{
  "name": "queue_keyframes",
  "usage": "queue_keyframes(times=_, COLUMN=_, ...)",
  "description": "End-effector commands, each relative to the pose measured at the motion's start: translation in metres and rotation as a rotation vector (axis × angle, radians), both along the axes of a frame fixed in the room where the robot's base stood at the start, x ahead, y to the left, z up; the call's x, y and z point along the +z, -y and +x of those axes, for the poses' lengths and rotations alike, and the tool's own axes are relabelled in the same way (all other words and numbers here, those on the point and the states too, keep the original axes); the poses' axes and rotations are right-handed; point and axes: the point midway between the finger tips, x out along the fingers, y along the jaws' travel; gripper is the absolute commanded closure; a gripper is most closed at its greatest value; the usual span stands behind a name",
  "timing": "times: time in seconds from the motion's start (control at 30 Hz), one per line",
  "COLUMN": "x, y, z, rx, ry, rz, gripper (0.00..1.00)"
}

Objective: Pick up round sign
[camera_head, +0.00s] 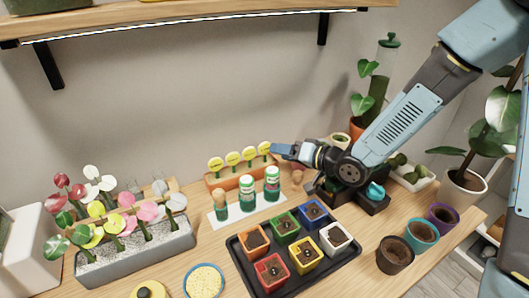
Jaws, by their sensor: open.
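My gripper (283,150) is open and points left, just right of the right sign. A small gap seems to show between its tip and that sign, but I cannot tell the depth. The far finger is mostly hidden. Nothing shows between the jaws.
Green-and-white bottles (272,183) stand on a white mat in front of the holder. A black tray (240,260) holds several coloured pots. A grey planter (150,257) with coloured round leaves stands left. Three loose pots (395,254) stand right. A shelf (180,22) hangs above.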

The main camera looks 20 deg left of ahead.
Motion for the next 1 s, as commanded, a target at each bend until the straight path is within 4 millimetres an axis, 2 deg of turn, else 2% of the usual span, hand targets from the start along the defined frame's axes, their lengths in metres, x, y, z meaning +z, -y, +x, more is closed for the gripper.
queue_keyframes(times=0.4, x=-0.01, y=-0.043, z=0.009, rx=0.002, ry=0.001, rz=0.001, gripper=0.42)
queue_keyframes(times=0.7, x=-0.011, y=-0.046, z=0.01, rx=0.001, ry=0.001, rz=0.001, gripper=0.42)
queue_keyframes(times=1.0, x=-0.011, y=-0.046, z=0.009, rx=0.002, ry=0.001, rz=0.0, gripper=0.7)
